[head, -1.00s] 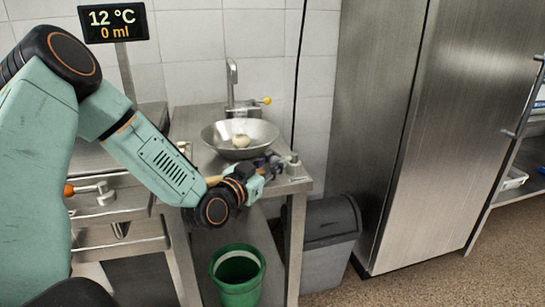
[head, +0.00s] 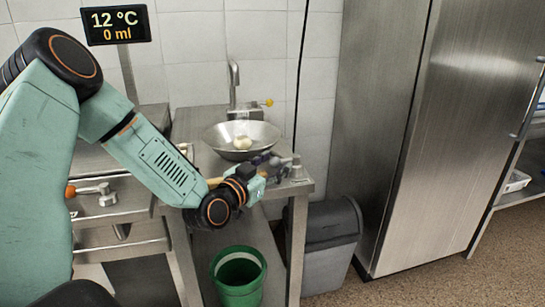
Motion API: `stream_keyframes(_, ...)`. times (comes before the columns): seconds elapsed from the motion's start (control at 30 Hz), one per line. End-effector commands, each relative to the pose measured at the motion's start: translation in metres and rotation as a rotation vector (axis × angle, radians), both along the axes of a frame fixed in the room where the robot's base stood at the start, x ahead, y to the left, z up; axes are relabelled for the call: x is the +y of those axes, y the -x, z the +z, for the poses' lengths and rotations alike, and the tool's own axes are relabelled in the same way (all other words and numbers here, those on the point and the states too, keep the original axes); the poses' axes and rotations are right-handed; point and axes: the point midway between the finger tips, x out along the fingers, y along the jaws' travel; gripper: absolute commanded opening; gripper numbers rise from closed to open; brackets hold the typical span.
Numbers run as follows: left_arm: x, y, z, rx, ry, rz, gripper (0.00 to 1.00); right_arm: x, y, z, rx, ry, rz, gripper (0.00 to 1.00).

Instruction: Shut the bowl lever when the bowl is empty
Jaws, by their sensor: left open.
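A steel bowl (head: 262,137) sits on the steel counter under a tap. A pale round object (head: 241,142) lies inside it, so the bowl is not bare. A small lever with a yellow knob (head: 268,102) sticks out to the right of the tap (head: 233,80), behind the bowl. My left gripper (head: 280,165) is open, at the counter's front right corner, in front of and below the bowl. Its fingers are small and dark, and what lies between them is hard to make out. My right gripper does not show.
A green bucket (head: 239,284) stands under the counter (head: 307,187). A grey bin (head: 331,250) stands right of it, beside a tall steel cabinet (head: 455,130). An orange-ended lever (head: 72,191) is on the left. A display (head: 116,25) reads 12 °C and 0 ml.

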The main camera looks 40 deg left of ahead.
Motion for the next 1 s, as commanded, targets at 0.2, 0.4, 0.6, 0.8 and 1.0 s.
stream_keyframes(0.2, 0.001, 0.0, 0.022, -0.007, 0.005, 0.003, 0.52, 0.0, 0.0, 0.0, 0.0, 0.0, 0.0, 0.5)
stream_keyframes(0.4, 0.0, 0.0, 0.05, -0.007, 0.005, 0.002, 0.52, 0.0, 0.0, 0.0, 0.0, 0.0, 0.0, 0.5)
stream_keyframes(0.6, 0.0, 0.001, 0.077, -0.007, 0.004, 0.002, 0.52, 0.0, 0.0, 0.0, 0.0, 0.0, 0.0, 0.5)
stream_keyframes(0.8, 0.0, 0.001, 0.095, -0.005, 0.001, 0.002, 0.52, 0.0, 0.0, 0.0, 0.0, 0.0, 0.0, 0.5)
stream_keyframes(1.0, 0.0, 0.001, 0.1, -0.003, 0.0, 0.0, 0.52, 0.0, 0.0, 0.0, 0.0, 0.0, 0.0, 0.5)
